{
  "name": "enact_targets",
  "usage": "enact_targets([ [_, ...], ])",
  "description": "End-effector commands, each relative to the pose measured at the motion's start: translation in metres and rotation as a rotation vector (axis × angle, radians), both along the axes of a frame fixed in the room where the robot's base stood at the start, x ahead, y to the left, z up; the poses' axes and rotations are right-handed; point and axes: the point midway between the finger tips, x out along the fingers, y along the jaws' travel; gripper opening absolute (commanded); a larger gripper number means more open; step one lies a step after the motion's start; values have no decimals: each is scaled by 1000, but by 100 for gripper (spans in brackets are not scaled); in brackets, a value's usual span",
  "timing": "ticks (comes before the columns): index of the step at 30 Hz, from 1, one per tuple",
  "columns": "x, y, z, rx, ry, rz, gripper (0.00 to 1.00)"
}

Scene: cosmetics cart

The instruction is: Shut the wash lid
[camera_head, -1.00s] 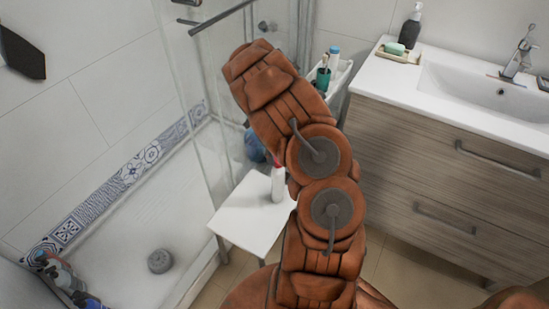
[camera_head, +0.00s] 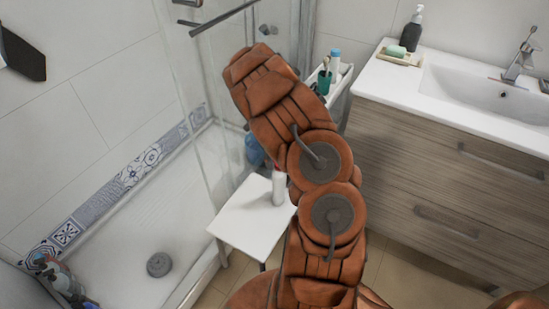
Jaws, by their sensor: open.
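A white bottle (camera_head: 279,188) with a reddish top stands upright on a small white stool (camera_head: 240,222). It is the likeliest wash bottle in view. Its top is partly hidden by my orange arm, and I cannot tell whether a lid on it is open or shut. My arm crosses the middle of the picture, and its links pass in front of the stool's right side. My gripper is not visible; it is hidden behind the arm links.
A white cart (camera_head: 342,88) with a green cup (camera_head: 323,82) and a blue-capped bottle (camera_head: 334,62) stands behind the arm. A wooden vanity (camera_head: 440,165) with a sink blocks the right. The shower tray (camera_head: 125,265) and its glass are left.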

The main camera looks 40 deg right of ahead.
Motion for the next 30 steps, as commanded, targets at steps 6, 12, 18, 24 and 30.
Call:
enact_targets([
  [6,0,0,1,-1,0,0,57],
  [12,4,1,19,-2,-2,1,57],
  [18,9,2,58,-3,-4,1,57],
  [24,12,3,92,0,-1,1,57],
  [30,15,3,114,1,-5,0,57],
])
